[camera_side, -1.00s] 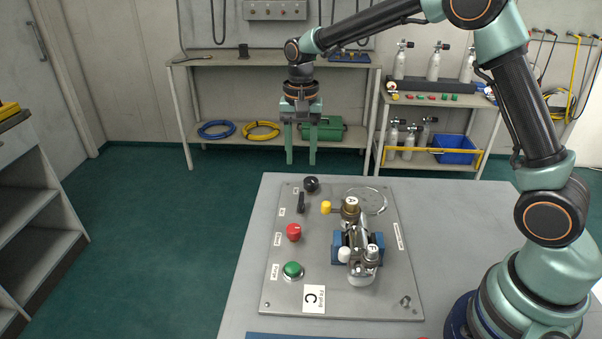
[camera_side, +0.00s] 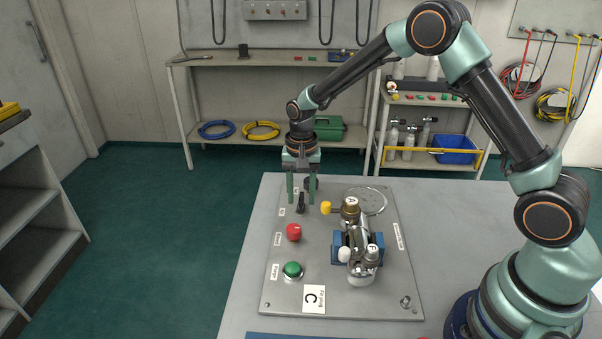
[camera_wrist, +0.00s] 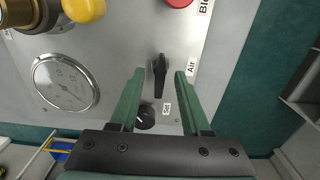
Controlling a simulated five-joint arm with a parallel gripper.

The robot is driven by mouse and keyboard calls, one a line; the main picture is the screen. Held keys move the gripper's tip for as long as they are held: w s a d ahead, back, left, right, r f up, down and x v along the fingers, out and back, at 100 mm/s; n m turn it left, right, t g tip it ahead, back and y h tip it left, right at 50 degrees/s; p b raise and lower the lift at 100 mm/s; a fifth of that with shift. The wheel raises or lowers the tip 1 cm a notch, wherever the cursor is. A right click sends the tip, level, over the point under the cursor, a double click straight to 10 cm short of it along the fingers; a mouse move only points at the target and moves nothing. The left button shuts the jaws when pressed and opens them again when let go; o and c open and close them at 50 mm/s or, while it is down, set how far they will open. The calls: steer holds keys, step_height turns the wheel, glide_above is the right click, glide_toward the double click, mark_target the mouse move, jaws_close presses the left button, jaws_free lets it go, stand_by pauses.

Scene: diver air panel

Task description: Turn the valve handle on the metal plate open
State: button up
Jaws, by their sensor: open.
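The valve handle is a small black lever (camera_side: 301,204) on the grey metal plate (camera_side: 340,300), near its far left part. In the wrist view the black handle (camera_wrist: 160,76) points lengthwise between my fingers, beside a label reading "Air". My gripper (camera_side: 303,198) is open and empty, with its two green fingers pointing down at the handle. In the wrist view my gripper (camera_wrist: 159,74) has one fingertip on each side of the handle, with gaps. I cannot tell whether the tips are level with it or above it.
A black knob (camera_wrist: 146,117) labelled "Set" lies close to the handle. A yellow knob (camera_side: 326,208), a red button (camera_side: 294,232) and a green button (camera_side: 292,270) stand on the plate. A round gauge (camera_wrist: 67,85) is nearby.

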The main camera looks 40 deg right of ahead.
jaws_close()
steer(key=shift+n, duration=0.4)
steer(key=n, duration=0.2)
steer(key=shift+r+n, duration=0.1)
steer(key=shift+n, duration=0.3)
steer(key=n, duration=0.9)
steer(key=shift+a, duration=0.1)
steer(key=shift+n, duration=1.7)
